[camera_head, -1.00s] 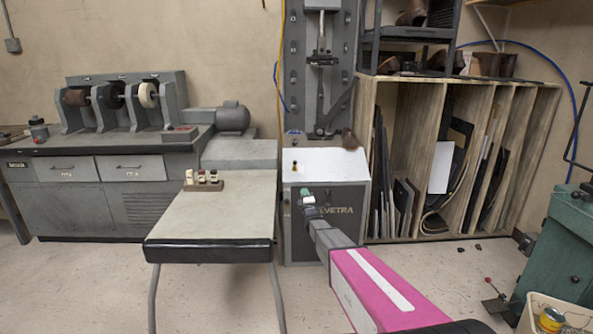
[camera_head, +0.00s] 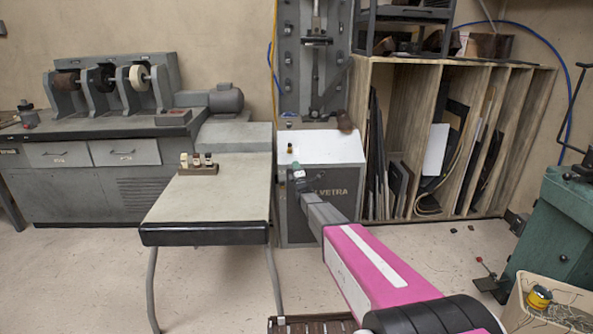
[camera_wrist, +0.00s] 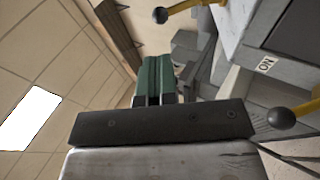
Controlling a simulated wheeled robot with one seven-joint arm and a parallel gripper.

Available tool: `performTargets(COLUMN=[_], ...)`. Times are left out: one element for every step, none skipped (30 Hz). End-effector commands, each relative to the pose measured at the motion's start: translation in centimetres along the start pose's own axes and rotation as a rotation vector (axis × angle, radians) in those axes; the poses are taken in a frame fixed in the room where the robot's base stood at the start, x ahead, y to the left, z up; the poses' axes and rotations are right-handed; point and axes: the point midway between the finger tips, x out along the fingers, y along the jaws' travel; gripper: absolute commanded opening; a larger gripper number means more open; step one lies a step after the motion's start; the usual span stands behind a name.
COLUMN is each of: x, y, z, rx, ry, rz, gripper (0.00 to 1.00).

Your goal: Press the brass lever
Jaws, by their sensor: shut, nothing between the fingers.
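In the wrist view two brass-yellow rods with dark ball knobs show, one brass lever (camera_wrist: 183,10) at the top edge and another (camera_wrist: 306,108) at the right edge. I cannot tell which the task means. In the head view a small brass-coloured part (camera_head: 290,149) stands on the white sloped top of the VELVETRA machine. My gripper (camera_head: 298,174) is at the upper front of that machine, below that part. Its green fingers (camera_wrist: 155,72) are together and empty in the wrist view, apart from both knobs. Contact with the machine cannot be told.
The grey machine (camera_head: 338,215) has a tall column behind it. A table (camera_head: 210,200) with small blocks (camera_head: 199,165) stands left of my arm. A wooden rack (camera_head: 395,80) stands right. A green machine (camera_head: 568,225) and a bin (camera_head: 545,285) are at far right.

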Motion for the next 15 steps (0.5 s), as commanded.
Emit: performTargets(x=[1.3, 1.9, 2.6, 3.1, 3.7, 4.5, 5.0, 5.6, 6.2, 6.6, 7.1, 7.6, 8.0, 8.3, 8.6], y=[-0.1, -0.2, -0.2, -0.2, -0.2, -0.2, -0.2, -0.2, -0.2, -0.2, -0.2, -0.2, -0.1, -0.1, -0.1], z=[0.0, 0.0, 0.0, 0.0, 0.0, 0.0, 0.0, 0.0, 0.0, 0.0, 0.0, 0.0, 0.0, 0.0, 0.0], rx=[0.0, 0.0, 0.0, 0.0, 0.0, 0.0, 0.0, 0.0, 0.001, 0.001, 0.001, 0.001, 0.001, 0.001, 0.001], ry=[0.0, 0.0, 0.0, 0.0, 0.0, 0.0, 0.0, 0.0, 0.0, 0.0, 0.0, 0.0, 0.0, 0.0, 0.0], rz=[0.001, 0.001, 0.0, 0.0, 0.001, 0.001, 0.001, 0.001, 0.0, 0.0, 0.0, 0.0, 0.0, 0.001, 0.0], gripper=[0.0, 0.0, 0.0, 0.0, 0.0, 0.0, 0.0, 0.0, 0.0, 0.0, 0.0, 0.0, 0.0, 0.0, 0.0])
